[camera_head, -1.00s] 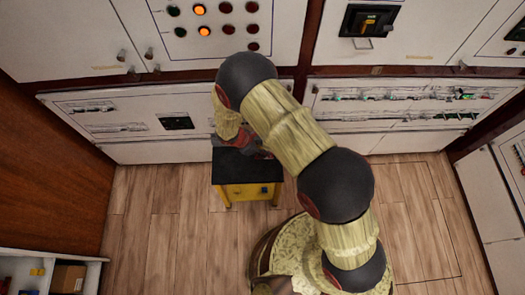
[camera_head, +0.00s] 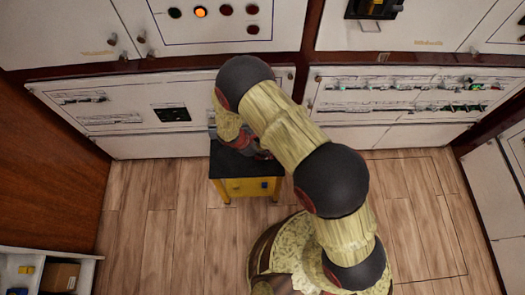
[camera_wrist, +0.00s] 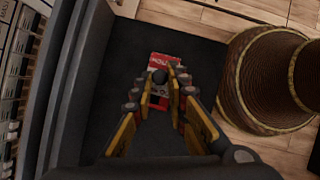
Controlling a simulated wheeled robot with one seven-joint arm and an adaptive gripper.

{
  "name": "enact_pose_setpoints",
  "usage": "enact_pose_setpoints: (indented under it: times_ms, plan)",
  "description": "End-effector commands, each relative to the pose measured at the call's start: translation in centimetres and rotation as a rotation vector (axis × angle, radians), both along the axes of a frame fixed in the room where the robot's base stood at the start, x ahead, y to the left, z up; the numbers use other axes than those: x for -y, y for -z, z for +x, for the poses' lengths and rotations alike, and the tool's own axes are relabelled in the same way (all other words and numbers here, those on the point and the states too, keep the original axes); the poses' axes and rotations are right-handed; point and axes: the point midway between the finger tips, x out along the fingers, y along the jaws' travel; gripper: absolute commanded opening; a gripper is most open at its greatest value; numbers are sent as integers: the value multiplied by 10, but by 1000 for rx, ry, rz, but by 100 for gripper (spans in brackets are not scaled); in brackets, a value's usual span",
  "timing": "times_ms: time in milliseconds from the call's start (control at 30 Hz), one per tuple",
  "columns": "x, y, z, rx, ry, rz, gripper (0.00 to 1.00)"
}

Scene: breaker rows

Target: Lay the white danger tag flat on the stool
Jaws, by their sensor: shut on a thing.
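The stool (camera_head: 232,166) has a dark top and a yellow front with a small blue patch, and stands against the cabinet wall in the head view. Its dark top (camera_wrist: 205,65) fills the middle of the wrist view. The danger tag (camera_wrist: 165,60) shows red with white markings at and beyond my fingertips. My gripper (camera_wrist: 160,88) is shut on the tag over the stool top. A small dark round piece lies between the fingertips and hides part of the tag. I cannot tell whether the tag touches the top. The arm hides the tag in the head view.
White breaker cabinets (camera_head: 135,115) stand close behind the stool. A brown wooden panel (camera_head: 45,165) is at the left, with a white shelf unit (camera_head: 85,275) holding boxes at lower left. Wood floor (camera_head: 160,230) is clear left of the stool and at right.

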Motion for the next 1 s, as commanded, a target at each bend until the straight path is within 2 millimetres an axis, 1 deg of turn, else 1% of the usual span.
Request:
enact_pose_setpoints:
  times_ms: [367,1000]
  plan:
    - [0,0,0,1,0,0,1]
    - [0,12,0,0,0,0,1]
